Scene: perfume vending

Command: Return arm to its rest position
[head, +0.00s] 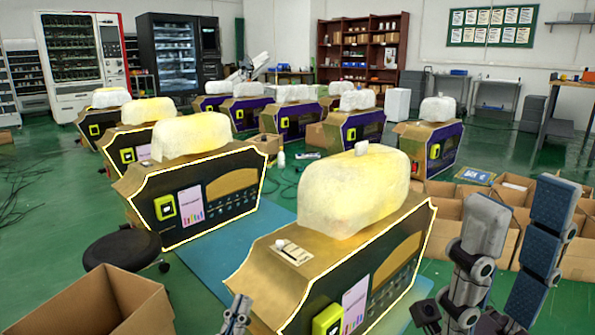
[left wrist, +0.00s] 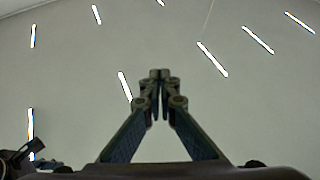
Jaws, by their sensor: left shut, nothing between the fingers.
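My left gripper (head: 237,314) shows at the bottom edge of the head view, pointing up, beside the lower left side of the nearest perfume machine. In the left wrist view its fingertips (left wrist: 160,75) meet, with nothing between them, against the ceiling. My right arm (head: 485,225) is folded up at the right of the head view. Dark parts near its lower end (head: 426,316) look like my right gripper, but they are too unclear to tell open from shut.
The nearest perfume machine (head: 262,268) fills the middle foreground, with another (head: 240,215) behind it at left. An open cardboard box (head: 98,305) and a black stool (head: 122,248) stand at left. Several cardboard boxes (head: 445,212) stand at right. Green floor shows between them.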

